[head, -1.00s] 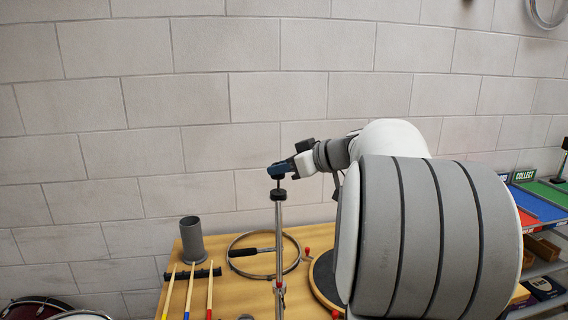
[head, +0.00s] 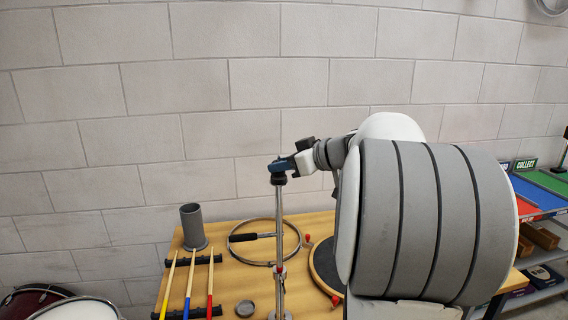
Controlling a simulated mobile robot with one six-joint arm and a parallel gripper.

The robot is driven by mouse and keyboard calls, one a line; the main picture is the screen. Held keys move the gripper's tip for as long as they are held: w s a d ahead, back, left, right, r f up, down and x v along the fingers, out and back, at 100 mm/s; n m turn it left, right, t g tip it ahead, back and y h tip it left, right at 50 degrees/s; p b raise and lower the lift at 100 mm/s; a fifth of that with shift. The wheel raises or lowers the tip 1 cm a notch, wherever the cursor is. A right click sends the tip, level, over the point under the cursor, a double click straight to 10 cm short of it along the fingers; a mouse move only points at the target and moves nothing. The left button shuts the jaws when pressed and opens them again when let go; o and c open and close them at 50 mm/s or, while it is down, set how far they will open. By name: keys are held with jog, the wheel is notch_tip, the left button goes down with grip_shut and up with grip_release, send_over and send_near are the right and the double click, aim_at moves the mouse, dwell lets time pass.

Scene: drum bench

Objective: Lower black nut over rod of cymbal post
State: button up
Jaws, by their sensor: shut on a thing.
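The cymbal post (head: 280,240) stands upright at the bench as a thin silver rod, with a dark collar (head: 278,181) at its top. The rod's tip is hidden.
The wooden bench (head: 235,283) carries a hoop (head: 245,263), a grey cup (head: 194,228) and several drumsticks (head: 189,285) on dark rests. A round pad (head: 322,268) lies right of the post. A shelf (head: 545,205) with coloured bins stands at the right.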

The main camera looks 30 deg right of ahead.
jog(key=o, duration=1)
jog(key=b+v, duration=0.1)
jog(key=v, duration=0.7)
jog(key=shift+w+f, duration=0.1)
dwell(0.7)
jog(key=w+a+r+m+t+h, duration=0.2)
jog(key=w+a+r+t+h, duration=0.1)
jog(key=w+r+t+h, duration=0.15)
jog(key=s+a+f+m+g, duration=0.1)
jog(key=s+a+f+g, duration=0.3)
jog(key=s+f, duration=0.4)
jog(key=s+a+f+m+g+h, duration=0.1)
jog(key=s+a+f+g, duration=0.3)
jog(key=s+a+f, duration=0.3)
jog(key=s+a+f+m+g+h, duration=0.1)
jog(key=s+a+f+g, duration=0.3)
jog(key=f, duration=0.7)
jog(key=shift+s+a+f+m+g, duration=0.15)
jog(key=shift+s+a, duration=0.25)
jog(key=shift+s, duration=0.35)
jog(key=shift+s+a+f+m+g, duration=0.1)
jog(key=shift+s+a, duration=0.25)
jog(key=shift+s, duration=0.45)
jog(key=shift+s+a+f+m+g, duration=0.15)
jog(key=shift+s+a, duration=0.25)
jog(key=shift+s, duration=0.35)
